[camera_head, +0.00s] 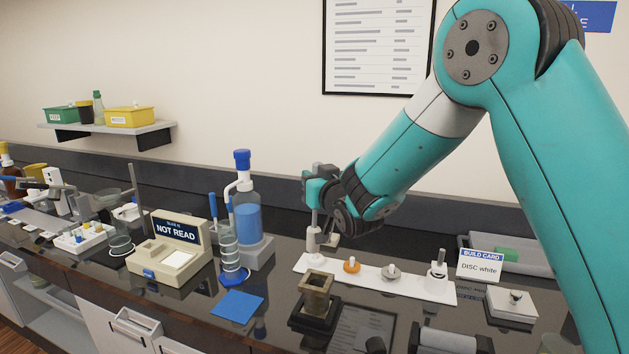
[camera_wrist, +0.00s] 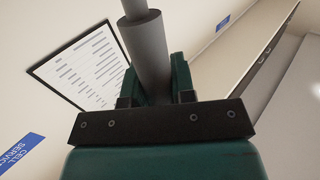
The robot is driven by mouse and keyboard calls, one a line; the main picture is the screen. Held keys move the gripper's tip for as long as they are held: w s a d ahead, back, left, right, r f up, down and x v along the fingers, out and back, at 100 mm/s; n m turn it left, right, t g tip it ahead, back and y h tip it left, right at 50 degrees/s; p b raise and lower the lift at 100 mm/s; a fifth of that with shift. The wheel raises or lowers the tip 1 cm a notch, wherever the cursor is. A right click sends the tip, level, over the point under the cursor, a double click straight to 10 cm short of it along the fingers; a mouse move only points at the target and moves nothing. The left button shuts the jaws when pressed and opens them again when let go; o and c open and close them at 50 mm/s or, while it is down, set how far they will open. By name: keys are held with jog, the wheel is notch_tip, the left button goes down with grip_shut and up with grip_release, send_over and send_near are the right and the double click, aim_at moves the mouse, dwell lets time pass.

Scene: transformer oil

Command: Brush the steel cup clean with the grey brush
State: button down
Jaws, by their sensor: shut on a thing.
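My gripper (camera_head: 319,192) is shut on a grey rod-like tool (camera_head: 317,218), which stands upright over the left end of a white strip. In the wrist view the fingers (camera_wrist: 158,78) close around its thick grey cylinder (camera_wrist: 147,48), with a thinner, lighter part beyond. It may be the grey brush, but no bristles can be made out. No vessel is clearly a steel cup. A square, brownish metallic cup (camera_head: 317,284) sits on a dark base in front of the strip, below and apart from my gripper.
The white strip (camera_head: 408,284) carries an orange knob (camera_head: 351,265), a grey knob (camera_head: 391,271) and a peg (camera_head: 437,270). A blue-liquid bottle (camera_head: 247,215), a glass tube with a blue base (camera_head: 230,255) and a "NOT READ" device (camera_head: 173,245) stand left. A build card (camera_head: 479,265) stands right.

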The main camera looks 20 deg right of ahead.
jog(key=shift+r+g+p, duration=0.2)
jog(key=shift+g+p, duration=0.4)
jog(key=shift+p, duration=1.25)
notch_tip(320, 180, down, 6)
jog(key=b, duration=0.6)
jog(key=shift+r, duration=0.1)
jog(key=shift+f+b, duration=0.4)
jog(key=shift+b, duration=0.25)
